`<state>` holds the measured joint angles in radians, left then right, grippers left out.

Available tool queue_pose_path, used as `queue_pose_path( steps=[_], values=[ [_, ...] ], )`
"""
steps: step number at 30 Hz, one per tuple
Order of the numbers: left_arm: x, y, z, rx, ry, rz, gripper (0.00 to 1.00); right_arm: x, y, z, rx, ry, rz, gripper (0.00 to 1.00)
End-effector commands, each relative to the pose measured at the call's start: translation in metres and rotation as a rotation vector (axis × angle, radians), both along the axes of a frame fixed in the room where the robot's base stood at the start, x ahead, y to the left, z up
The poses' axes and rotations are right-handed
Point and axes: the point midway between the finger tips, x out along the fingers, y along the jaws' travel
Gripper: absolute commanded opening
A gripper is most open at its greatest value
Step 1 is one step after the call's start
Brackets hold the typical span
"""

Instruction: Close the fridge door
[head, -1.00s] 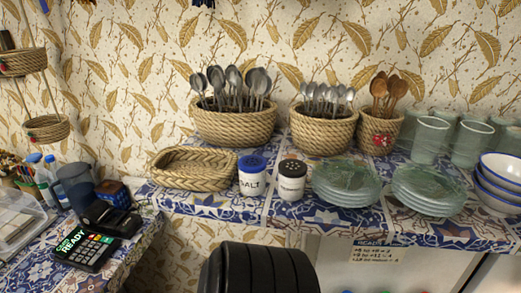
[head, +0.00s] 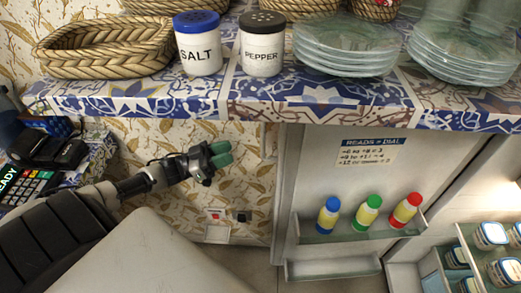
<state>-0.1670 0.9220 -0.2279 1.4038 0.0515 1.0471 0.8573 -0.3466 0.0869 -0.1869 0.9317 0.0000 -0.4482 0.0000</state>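The fridge door (head: 347,184) stands open under the tiled counter in the head view, its inner side facing me. A note headed "READS = DIAL" is fixed high on it. A door shelf holds a blue bottle (head: 328,215), a green bottle (head: 367,213) and a red bottle (head: 406,210). The lit fridge interior (head: 455,235) shows at the right, with several jars on its shelves. My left gripper (head: 222,158) is left of the door, apart from it, in front of the papered wall. Its green fingertips look close together, but any gap is unclear. My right gripper is out of view.
The counter edge (head: 160,105) runs above my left gripper. On it are a woven basket (head: 105,55), salt (head: 197,50) and pepper (head: 262,50) shakers and stacked glass plates (head: 345,48). A card terminal (head: 25,188) is at the left. Floor shows below the wall socket.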

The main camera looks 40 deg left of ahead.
Motion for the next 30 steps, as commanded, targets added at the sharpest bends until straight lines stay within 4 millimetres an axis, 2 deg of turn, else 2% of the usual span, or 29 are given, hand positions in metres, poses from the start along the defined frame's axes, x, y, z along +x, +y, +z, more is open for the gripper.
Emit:
queue_pose_path(
  steps=[1,3,6,11,24,30],
  values=[
    [-0.005,-0.007,0.016,-0.017,-0.038,-0.098,0.37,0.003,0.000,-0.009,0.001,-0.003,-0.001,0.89],
    [-0.013,-0.015,0.038,-0.043,-0.072,-0.206,0.37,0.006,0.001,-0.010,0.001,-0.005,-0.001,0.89],
    [-0.020,-0.021,0.056,-0.064,-0.093,-0.298,0.37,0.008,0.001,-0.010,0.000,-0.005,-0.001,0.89],
    [-0.018,-0.035,0.069,-0.074,-0.101,-0.329,0.37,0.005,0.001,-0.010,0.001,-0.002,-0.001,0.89],
    [0.014,-0.098,0.099,-0.073,-0.102,-0.324,0.37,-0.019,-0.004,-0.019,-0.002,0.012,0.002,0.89],
    [0.020,-0.111,0.103,-0.071,-0.099,-0.321,0.37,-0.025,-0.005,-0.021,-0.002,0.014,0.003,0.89]
  ],
)
